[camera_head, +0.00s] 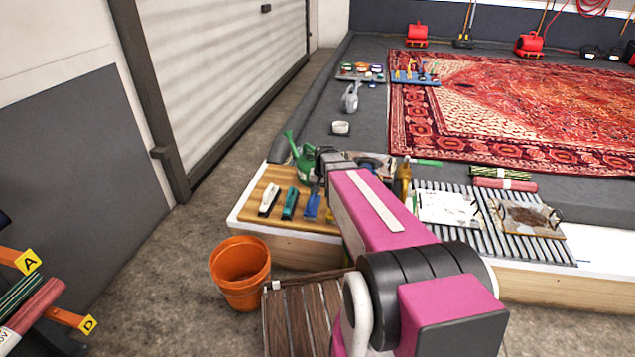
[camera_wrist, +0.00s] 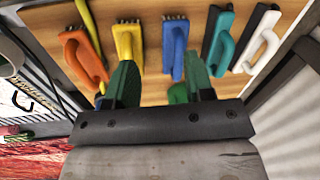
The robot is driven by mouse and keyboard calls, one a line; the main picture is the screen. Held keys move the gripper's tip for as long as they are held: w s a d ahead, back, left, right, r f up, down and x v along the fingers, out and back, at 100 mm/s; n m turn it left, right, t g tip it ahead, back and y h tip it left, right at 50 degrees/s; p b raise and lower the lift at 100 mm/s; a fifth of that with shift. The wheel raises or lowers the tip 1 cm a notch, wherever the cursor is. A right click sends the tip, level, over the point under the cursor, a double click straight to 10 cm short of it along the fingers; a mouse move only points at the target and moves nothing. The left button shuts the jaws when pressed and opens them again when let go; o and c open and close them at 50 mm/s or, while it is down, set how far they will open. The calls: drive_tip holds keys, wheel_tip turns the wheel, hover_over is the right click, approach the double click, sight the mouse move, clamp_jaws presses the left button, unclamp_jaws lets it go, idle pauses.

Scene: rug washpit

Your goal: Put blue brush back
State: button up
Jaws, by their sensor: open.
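The blue brush (camera_head: 312,205) lies on the wooden board (camera_head: 248,212) beside a teal brush (camera_head: 290,203) and a white brush (camera_head: 269,198). In the wrist view the blue brush (camera_wrist: 174,48) lies in a row between a yellow brush (camera_wrist: 127,45) and the teal brush (camera_wrist: 222,45). My gripper (camera_wrist: 160,80) has two green fingers, spread apart with nothing seen held. The blue brush shows beyond the gap between them, closer to the right finger. Whether they touch it, I cannot tell. In the head view my arm hides the gripper.
An orange brush (camera_wrist: 84,55) lies left of the yellow one. A green watering can (camera_head: 304,160) stands at the board's back edge. An orange bucket (camera_head: 240,270) stands on the floor in front. Slatted racks (camera_head: 485,240) lie to the right, with a red rug (camera_head: 510,105) behind.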

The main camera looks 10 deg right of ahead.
drive_tip(key=s+r+n+h, duration=0.1)
drive_tip(key=s+r+n, duration=0.1)
drive_tip(key=s, duration=1.4)
drive_tip(key=shift+s+a+r+n+g, duration=0.15)
drive_tip(key=shift+a+r+n+g, duration=0.15)
drive_tip(key=shift+a+r+n, duration=0.15)
drive_tip(key=shift+d, duration=0.1)
